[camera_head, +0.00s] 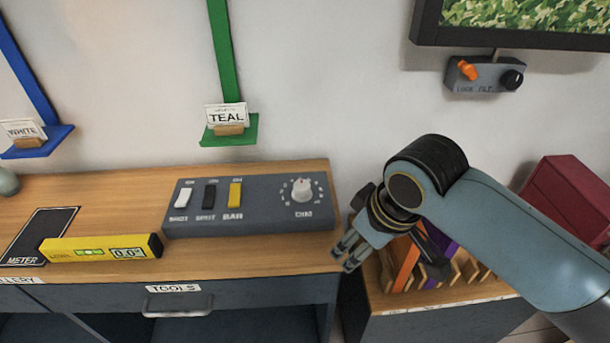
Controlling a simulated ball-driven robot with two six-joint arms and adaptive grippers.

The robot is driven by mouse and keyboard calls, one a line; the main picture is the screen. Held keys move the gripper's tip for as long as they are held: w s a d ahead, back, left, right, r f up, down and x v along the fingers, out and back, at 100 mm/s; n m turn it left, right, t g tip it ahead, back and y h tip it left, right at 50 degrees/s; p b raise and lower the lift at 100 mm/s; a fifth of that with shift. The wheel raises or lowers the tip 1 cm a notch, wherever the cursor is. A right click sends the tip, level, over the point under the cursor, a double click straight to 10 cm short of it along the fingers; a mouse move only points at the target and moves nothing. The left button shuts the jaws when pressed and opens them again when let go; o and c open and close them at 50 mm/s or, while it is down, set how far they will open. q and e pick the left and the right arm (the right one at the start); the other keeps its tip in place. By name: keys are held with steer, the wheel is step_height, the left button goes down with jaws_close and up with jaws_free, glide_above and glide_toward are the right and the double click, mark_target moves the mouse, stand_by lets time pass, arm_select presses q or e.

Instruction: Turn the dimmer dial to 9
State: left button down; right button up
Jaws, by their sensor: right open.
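The dimmer dial (302,190) is a pale round knob at the right end of a grey control panel (250,217), labelled DIM and ringed by small marks. The number it points at is too small to read. The panel lies on a wooden bench top. My right gripper (347,254) is open and empty, to the right of and in front of the panel, apart from the dial, with its fingers pointing down and left. My left gripper is not in view.
Three switches, white (183,197), black (209,196) and yellow (235,194), sit left of the dial. A yellow level (100,248) lies on the bench front. A lower rack (405,262) with upright slats stands under my right arm. A blue-grey wall box (486,75) hangs behind.

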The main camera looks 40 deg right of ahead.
steer(key=w+d+r, duration=0.2)
steer(key=w+r, duration=0.2)
steer(key=w, duration=0.5)
steer(key=n+y+p, duration=0.1)
glide_toward(303, 184)
arm_select(q)
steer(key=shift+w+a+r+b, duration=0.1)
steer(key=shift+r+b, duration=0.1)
steer(key=shift+b, duration=0.2)
arm_select(e)
steer(key=shift+t, duration=0.3)
steer(key=x, duration=0.9)
steer(key=shift+s+a+f, duration=0.1)
steer(key=shift+s+f, duration=0.05)
steer(key=shift+f, duration=0.25)
